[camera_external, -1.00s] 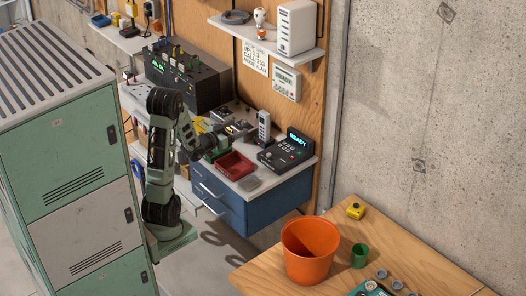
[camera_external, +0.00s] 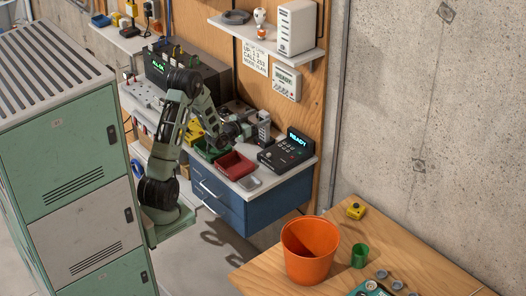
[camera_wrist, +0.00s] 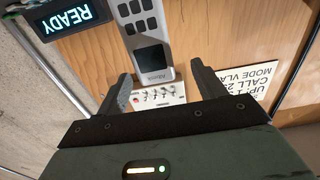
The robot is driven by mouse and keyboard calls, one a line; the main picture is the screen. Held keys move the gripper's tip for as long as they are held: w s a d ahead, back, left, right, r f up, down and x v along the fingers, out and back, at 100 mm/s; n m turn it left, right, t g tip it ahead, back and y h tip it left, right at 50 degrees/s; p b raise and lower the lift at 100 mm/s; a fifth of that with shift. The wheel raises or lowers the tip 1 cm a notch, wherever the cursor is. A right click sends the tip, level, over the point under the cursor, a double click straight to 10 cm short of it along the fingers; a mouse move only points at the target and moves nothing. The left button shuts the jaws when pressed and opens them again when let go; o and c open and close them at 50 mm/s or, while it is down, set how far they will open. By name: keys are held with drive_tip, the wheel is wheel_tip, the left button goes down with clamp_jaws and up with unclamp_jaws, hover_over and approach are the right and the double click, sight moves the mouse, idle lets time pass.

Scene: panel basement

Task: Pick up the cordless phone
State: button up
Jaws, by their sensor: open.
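The cordless phone (camera_external: 264,122) is a grey upright handset on the counter, left of the black console with the READY display. In the wrist view the phone (camera_wrist: 150,35) shows dark keys and a dark screen, and one end lies between my finger tips in the picture. My gripper (camera_wrist: 160,72) is open, one finger to each side of the phone. In the external view my gripper (camera_external: 250,129) is close beside the phone, on its left. I cannot tell whether the fingers touch it. Part of the phone is hidden by my gripper in the external view.
The READY console (camera_external: 286,152) stands close to the right of the phone. A red bin (camera_external: 235,166) and a green bin (camera_external: 207,151) sit in front of my gripper. A wooden panel with a note (camera_external: 256,57) rises behind. A shelf (camera_external: 265,42) hangs above.

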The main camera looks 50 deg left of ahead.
sight(268, 114)
drive_tip(key=w, duration=0.1)
drive_tip(key=w+p, duration=0.2)
drive_tip(key=w, duration=0.1)
drive_tip(key=shift+w+d, duration=0.1)
drive_tip(key=shift+d, duration=0.25)
drive_tip(key=shift+w+f, duration=0.1)
drive_tip(key=shift+w, duration=0.45)
drive_tip(key=c, duration=1.3)
drive_tip(key=shift+c, duration=0.9)
